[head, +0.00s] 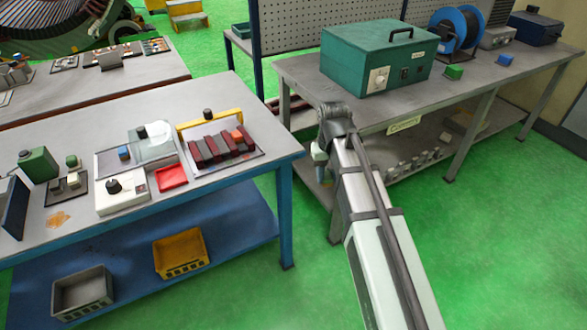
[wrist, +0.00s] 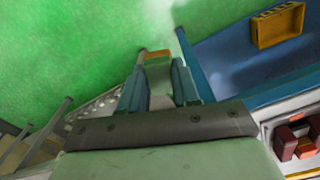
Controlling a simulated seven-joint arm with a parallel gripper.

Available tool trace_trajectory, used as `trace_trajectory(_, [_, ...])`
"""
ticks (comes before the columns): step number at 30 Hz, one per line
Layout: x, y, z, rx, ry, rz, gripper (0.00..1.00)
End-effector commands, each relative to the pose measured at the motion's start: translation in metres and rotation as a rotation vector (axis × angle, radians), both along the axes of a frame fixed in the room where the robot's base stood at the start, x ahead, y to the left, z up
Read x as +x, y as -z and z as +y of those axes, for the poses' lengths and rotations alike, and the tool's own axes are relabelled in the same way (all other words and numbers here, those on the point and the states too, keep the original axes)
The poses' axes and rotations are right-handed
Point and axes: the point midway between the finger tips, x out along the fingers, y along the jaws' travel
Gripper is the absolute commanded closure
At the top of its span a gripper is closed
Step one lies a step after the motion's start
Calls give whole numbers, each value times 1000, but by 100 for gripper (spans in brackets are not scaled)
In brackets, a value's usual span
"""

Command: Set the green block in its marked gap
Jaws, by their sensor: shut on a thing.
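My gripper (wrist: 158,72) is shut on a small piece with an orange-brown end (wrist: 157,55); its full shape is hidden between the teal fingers. In the head view my gripper (head: 319,155) hangs in the air between the two benches, over the green floor. A small green block (head: 453,72) sits on the right bench, right of the teal box. Another small green piece (head: 72,161) is on the left bench.
The teal box (head: 376,58) and blue reels (head: 456,28) stand on the right bench (head: 305,75). A red tray (head: 172,177) and a white device (head: 122,192) are on the left bench. A yellow crate (head: 181,252) is on its lower shelf. Floor between the benches is clear.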

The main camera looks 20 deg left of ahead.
Motion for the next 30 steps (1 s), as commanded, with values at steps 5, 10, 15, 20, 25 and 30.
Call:
trace_trajectory(5, [8, 5, -58, 0, 89, 0, 100])
trace_trajectory(10, [16, 9, -109, 0, 171, 0, 100])
trace_trajectory(15, [23, 12, -159, 0, 252, 0, 100])
trace_trajectory(20, [28, 13, -196, 0, 313, 0, 100])
trace_trajectory(25, [30, 14, -221, 0, 353, 0, 100])
trace_trajectory(30, [31, 14, -240, 0, 385, 0, 100])
